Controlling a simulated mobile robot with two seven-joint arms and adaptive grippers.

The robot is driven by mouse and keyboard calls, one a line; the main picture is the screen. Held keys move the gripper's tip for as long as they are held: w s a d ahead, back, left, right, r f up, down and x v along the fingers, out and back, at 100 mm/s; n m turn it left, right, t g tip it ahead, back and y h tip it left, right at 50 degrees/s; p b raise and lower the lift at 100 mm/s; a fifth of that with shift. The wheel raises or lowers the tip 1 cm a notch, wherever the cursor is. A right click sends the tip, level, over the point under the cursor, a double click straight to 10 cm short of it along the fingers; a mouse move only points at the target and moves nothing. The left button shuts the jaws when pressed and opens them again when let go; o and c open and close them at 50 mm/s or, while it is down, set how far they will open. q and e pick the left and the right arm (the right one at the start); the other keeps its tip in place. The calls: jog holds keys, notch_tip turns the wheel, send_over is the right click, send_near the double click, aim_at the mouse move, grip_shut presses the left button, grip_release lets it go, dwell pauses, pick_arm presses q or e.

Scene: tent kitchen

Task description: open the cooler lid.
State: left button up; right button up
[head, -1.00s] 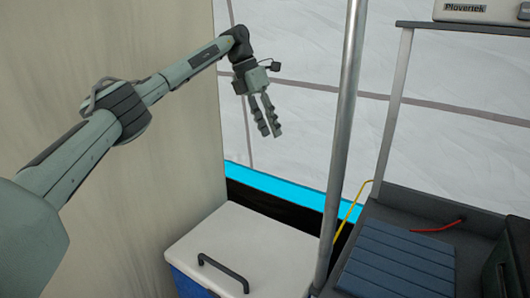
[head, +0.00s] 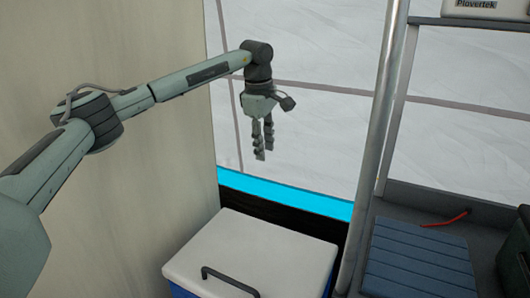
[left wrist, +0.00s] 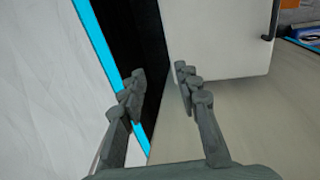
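The cooler stands at the bottom of the head view, with a white lid (head: 265,255), a dark handle (head: 228,280) and a blue body (head: 180,290). The lid is shut. My left gripper (head: 264,155) hangs pointing down, above and behind the lid, touching nothing. Its fingers are apart and empty. In the left wrist view the open fingers (left wrist: 158,75) frame the dark strip beside the cooler, with the lid (left wrist: 222,38) beyond them and part of its handle (left wrist: 272,22) at the right. My right gripper is in neither view.
A metal pole (head: 378,150) rises just right of the cooler. A dark shelf unit holds a blue ribbed panel (head: 418,262) and a red cable (head: 447,219). A beige wall (head: 120,200) stands at the left. The space above the lid is clear.

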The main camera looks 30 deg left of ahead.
pick_arm(q)
notch_tip(320, 180, down, 2)
jog(key=shift+w+f, duration=0.1)
jog(key=shift+w, duration=0.05)
jog(key=shift+c, duration=0.2)
grip_shut()
jog(key=shift+o, duration=0.2)
grip_release()
